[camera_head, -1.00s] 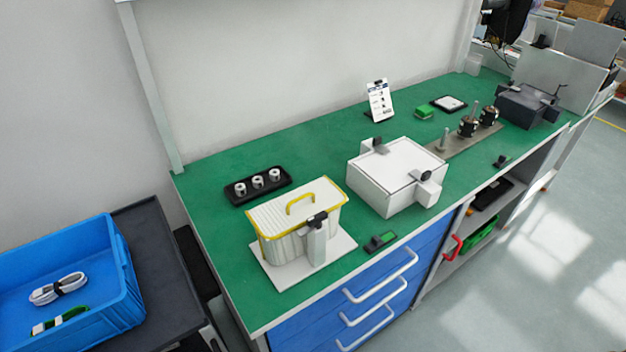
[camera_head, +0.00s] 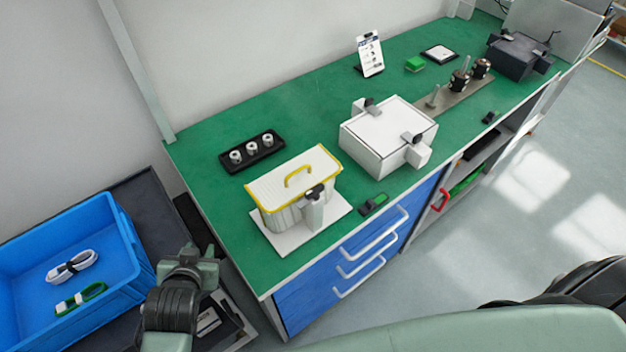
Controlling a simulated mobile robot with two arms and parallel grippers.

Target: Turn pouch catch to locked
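The pouch (camera_head: 291,184) is a pale ribbed container with yellow trim and a yellow handle, standing on a white base plate (camera_head: 335,208) near the front left of the green bench. A black catch (camera_head: 314,191) sits on top of a light post at its front right side; its exact setting is too small to tell. My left gripper (camera_head: 190,258) is at the lower left, in front of the bench's left end and apart from the pouch. Its fingers are too small and dark to tell open from shut. My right gripper is out of view; only dark arm parts show at lower right.
A white box (camera_head: 380,132) with black catches stands right of the pouch. A black tray (camera_head: 252,151) with white cylinders lies behind it. A small black-green device (camera_head: 372,204) lies near the front edge. A blue crate (camera_head: 121,243) with cables stands left.

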